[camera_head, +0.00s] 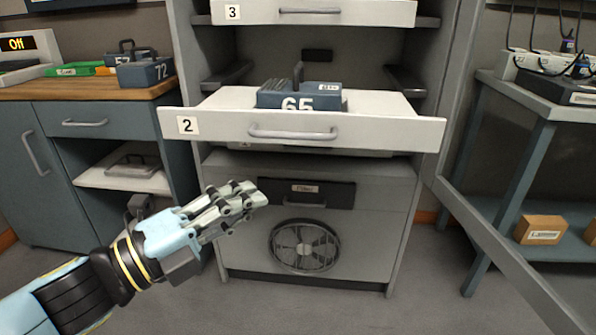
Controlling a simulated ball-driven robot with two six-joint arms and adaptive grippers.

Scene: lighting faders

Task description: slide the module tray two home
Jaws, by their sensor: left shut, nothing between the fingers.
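Module tray two (370,131) is a white drawer with a "2" label and a grey bar handle (292,132). It sticks out toward me from the grey cabinet (397,220). A blue-grey module marked 65 (318,103) with an upright handle sits in it, its lower front hidden by the tray front. My left gripper (254,193) is shut and empty. It shows below the left part of the tray, pointing right, apart from the handle in the picture. My right gripper is not in view.
Tray three (370,12) is above tray two. A round fan grille (304,246) is low on the cabinet. A wooden-topped counter (100,90) with modules stands left. An open cabinet door (490,245) and a blue-grey cart (515,110) are at right.

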